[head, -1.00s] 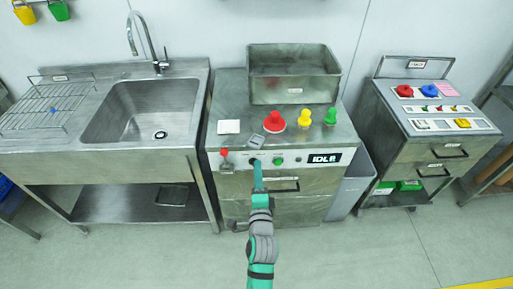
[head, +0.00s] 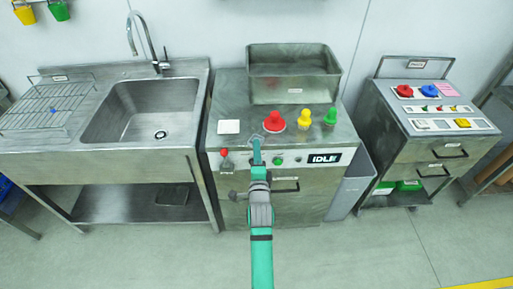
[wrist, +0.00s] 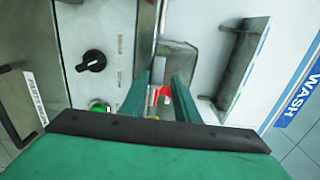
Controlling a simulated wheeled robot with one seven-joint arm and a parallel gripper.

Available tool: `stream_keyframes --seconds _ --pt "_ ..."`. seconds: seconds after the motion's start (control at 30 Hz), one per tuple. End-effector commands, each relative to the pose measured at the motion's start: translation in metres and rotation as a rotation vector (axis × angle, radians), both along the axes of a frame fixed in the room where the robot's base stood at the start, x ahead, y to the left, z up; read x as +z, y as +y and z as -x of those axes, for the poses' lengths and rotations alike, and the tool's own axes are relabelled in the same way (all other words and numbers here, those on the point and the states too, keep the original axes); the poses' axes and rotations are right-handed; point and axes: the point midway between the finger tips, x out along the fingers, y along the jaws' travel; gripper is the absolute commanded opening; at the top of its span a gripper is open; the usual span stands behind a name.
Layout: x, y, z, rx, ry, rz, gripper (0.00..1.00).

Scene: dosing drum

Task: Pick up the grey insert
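A small grey piece (head: 257,137), which I take to be the grey insert, shows on the machine's top front edge, left of the red knob (head: 275,122). My gripper (head: 257,153) is in front of it, its tip overlapping the piece in the head view. In the wrist view the two green fingers of my gripper (wrist: 161,92) stand apart, with a gap between them. A small grey shape (wrist: 154,94) and something red show in that gap, beyond the fingers. Whether the fingers touch the grey piece cannot be told.
A yellow knob (head: 304,117) and a green knob (head: 330,117) stand right of the red one, before a metal bin (head: 292,92). A red-tipped lever (head: 224,154) is on the left front panel. A black dial (wrist: 91,61) is near my gripper in the wrist view.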

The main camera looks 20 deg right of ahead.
Motion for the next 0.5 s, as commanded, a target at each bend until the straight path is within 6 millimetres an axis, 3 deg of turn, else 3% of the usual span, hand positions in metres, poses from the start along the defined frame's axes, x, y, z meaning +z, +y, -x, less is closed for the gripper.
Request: stream_keyframes --seconds 0.33,0.5 --pt "0.0005 -0.0010 -0.0027 0.000 -0.001 -0.001 0.28" --pt "0.0005 -0.0009 -0.0027 0.000 -0.001 -0.001 0.10"
